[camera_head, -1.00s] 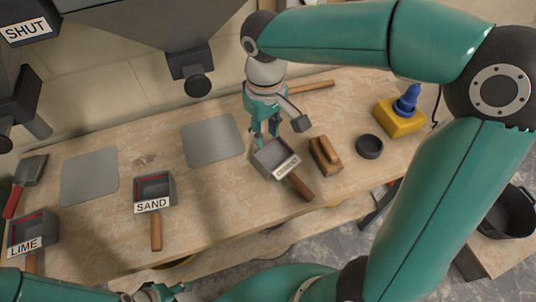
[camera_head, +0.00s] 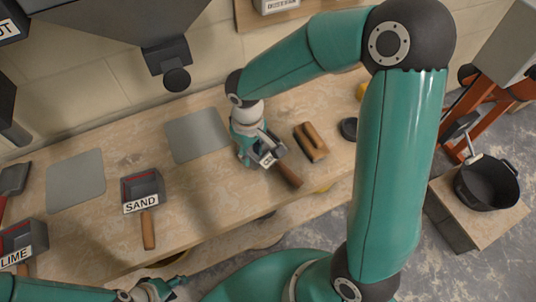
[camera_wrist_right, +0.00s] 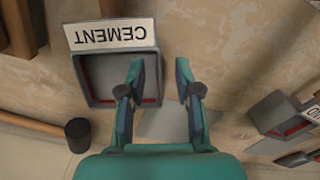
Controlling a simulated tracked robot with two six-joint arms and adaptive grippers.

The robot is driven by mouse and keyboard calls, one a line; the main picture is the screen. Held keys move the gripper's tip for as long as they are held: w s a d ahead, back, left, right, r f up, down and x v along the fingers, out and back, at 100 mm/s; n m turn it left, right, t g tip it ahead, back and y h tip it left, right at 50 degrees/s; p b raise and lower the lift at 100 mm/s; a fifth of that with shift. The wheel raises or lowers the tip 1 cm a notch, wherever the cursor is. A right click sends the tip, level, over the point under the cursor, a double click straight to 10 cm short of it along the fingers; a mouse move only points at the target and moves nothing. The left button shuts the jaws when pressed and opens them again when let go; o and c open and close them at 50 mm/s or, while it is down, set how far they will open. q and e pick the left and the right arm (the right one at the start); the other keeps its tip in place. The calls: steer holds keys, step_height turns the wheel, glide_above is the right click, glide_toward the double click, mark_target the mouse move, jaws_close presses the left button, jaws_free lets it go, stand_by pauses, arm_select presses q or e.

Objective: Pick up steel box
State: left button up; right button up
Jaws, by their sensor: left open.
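Three grey steel boxes with wooden handles are on the bench in the head view: the cement box (camera_head: 281,150), the sand box (camera_head: 158,183) and the lime box (camera_head: 30,235). My right gripper (camera_head: 259,148) is at the cement box and partly covers it. In the right wrist view, the cement box (camera_wrist_right: 88,72) has an upside-down label, and my right gripper (camera_wrist_right: 160,82) is open. One finger is over the box's inside, the other beyond its side wall; contact cannot be told. My left gripper (camera_head: 165,287) is open and empty at the bottom edge.
Grey plates (camera_head: 197,136) lie along the bench. A black tub (camera_head: 487,184) stands on a block at right. A hammer (camera_wrist_right: 77,134) lies near the cement box.

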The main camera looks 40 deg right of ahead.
mark_target(252, 167)
step_height(252, 167, down, 4)
steer(key=shift+w+r, duration=0.15)
jaws_close()
stand_by(0.4)
